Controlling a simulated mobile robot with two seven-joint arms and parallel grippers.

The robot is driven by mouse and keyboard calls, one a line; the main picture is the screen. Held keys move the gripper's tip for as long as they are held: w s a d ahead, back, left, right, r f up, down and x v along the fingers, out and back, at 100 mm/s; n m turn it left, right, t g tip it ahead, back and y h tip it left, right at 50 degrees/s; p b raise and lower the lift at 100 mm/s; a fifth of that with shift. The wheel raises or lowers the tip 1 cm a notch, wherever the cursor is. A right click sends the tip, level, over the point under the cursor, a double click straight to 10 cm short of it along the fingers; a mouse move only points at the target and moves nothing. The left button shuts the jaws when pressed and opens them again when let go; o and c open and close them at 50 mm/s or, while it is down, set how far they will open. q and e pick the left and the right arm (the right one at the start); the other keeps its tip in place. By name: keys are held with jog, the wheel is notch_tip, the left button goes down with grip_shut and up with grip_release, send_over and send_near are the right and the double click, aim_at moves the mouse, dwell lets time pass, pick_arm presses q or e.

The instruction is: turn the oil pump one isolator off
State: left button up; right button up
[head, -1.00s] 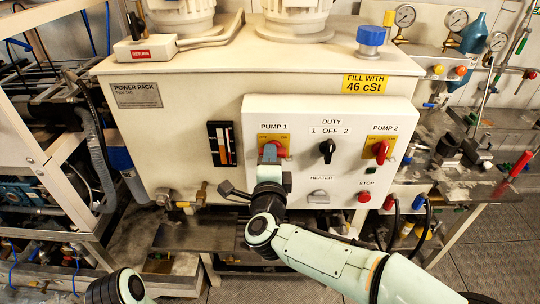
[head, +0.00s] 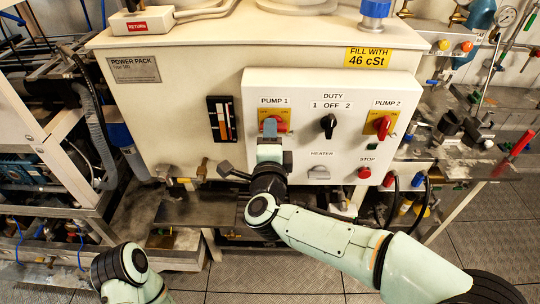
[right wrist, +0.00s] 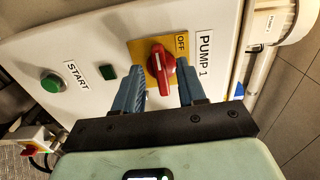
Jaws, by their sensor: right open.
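The pump 1 isolator is a red rotary knob (right wrist: 162,75) on a yellow plate (right wrist: 137,50), beside the "PUMP 1" label. In the right wrist view its grip runs roughly up and down the picture. "OFF" shows on the plate's upper right corner. My right gripper (right wrist: 163,82) is open, with one blue finger on each side of the knob. Small gaps show between the fingers and the knob. In the head view, my right gripper (head: 270,128) covers most of this knob. My left gripper is out of view; only part of my left arm shows at lower left.
The white panel also carries a black duty switch (head: 328,124), the red pump 2 knob (head: 383,126), a heater switch (head: 319,173) and a red stop button (head: 364,172). A green start button (right wrist: 51,83) shows in the right wrist view.

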pick_arm(q)
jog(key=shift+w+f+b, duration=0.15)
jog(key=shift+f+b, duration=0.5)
jog(key=shift+b, duration=0.1)
pick_arm(e)
jog(key=s, duration=1.2)
